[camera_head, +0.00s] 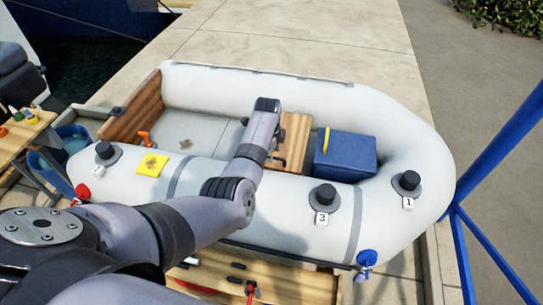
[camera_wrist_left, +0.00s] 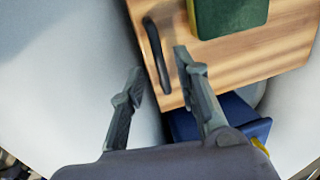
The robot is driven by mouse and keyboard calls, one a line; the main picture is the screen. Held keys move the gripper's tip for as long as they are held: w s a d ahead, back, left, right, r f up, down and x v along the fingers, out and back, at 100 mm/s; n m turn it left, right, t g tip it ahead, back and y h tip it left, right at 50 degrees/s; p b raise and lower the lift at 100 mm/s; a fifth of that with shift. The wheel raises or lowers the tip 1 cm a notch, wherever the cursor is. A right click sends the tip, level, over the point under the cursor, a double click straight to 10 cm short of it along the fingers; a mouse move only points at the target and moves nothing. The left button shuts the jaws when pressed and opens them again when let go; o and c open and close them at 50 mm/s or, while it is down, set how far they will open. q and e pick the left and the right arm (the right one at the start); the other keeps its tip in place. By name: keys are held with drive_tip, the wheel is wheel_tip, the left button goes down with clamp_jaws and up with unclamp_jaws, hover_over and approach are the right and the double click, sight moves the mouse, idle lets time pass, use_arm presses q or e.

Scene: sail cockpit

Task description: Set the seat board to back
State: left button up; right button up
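The wooden seat board (camera_head: 295,137) lies across the inside of the white inflatable boat, just left of a blue box. It also shows in the left wrist view (camera_wrist_left: 270,47), with a dark handle (camera_wrist_left: 156,58) along its edge. My left arm reaches over the near tube. My left gripper (camera_wrist_left: 158,65) is open and empty, its fingers apart beside the handle, one over the board's edge and one over the pale floor or tube. I cannot tell whether either touches. The head view mostly hides this gripper behind my arm. My right gripper is not in view.
The blue box (camera_head: 345,156) stands just right of the board. A green object (camera_wrist_left: 230,15) rests on the board. Numbered black valves (camera_head: 324,196) and a yellow cloth (camera_head: 152,165) are on the near tube. The boat's floor (camera_head: 200,130) left of the board is mostly clear.

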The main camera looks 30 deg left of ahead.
use_arm(q)
drive_tip(key=shift+w+a+f, duration=0.1)
drive_tip(key=shift+w+f, duration=0.1)
drive_tip(key=shift+f, duration=0.7)
drive_tip(key=shift+c, duration=0.5)
clamp_jaws()
